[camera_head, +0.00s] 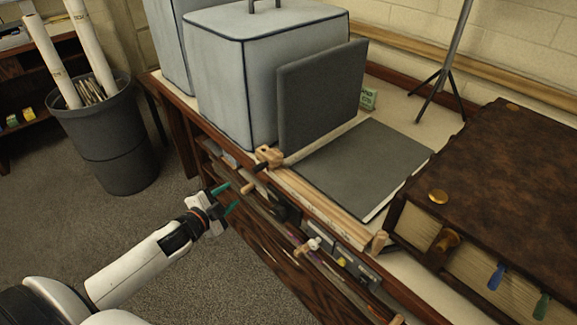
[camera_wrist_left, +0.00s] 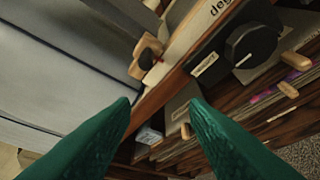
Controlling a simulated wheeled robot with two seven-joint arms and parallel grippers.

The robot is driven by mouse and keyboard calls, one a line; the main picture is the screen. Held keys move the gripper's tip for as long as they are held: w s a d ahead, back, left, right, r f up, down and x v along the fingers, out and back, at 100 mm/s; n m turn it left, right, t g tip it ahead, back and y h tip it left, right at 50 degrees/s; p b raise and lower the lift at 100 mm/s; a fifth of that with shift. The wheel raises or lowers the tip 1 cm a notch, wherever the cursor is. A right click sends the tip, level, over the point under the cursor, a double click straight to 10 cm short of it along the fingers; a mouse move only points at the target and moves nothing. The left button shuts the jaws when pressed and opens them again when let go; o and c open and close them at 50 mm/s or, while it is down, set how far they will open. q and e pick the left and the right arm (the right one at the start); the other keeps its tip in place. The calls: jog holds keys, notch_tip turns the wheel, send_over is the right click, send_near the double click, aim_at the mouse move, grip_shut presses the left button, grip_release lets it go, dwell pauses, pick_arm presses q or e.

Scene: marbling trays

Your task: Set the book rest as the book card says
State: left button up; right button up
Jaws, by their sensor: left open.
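The book rest has a dark grey upright panel (camera_head: 320,93) and a flat grey board (camera_head: 365,165) on the table. A pale wooden scale strip (camera_head: 320,207) runs along its front, and a wooden slider (camera_head: 268,156) sits at its left end. In the left wrist view the slider (camera_wrist_left: 147,57) shows a red mark, beside a strip lettered "deg". A small green card (camera_head: 368,98) stands behind the panel; its writing is too small to read. My left gripper (camera_head: 234,193) is open and empty, in front of the table edge, below and left of the slider. My right gripper is out of view.
Large grey covered boxes (camera_head: 225,75) stand behind the rest. A big brown book (camera_head: 500,180) with brass knobs lies at right. A black dial (camera_wrist_left: 252,45) and wooden pegs line the table front. A dark bin (camera_head: 110,140) stands at left. The floor before the table is clear.

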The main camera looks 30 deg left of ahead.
aim_at(255, 171)
pick_arm(q)
jog(key=shift+m+t+h, duration=0.3)
jog(key=shift+m+h, duration=0.1)
jog(key=w, duration=0.3)
jog(key=w+d, duration=0.1)
jog(key=w, duration=0.3)
jog(key=w+d, duration=0.1)
jog(key=w, duration=0.3)
jog(key=shift+w+d+r, duration=0.15)
jog(key=shift+w+r, duration=0.1)
jog(key=shift+r, duration=0.15)
jog(key=shift+w+f, duration=0.15)
jog(key=shift+w, duration=0.45)
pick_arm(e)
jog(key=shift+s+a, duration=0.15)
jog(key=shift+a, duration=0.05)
pick_arm(q)
grip_shut()
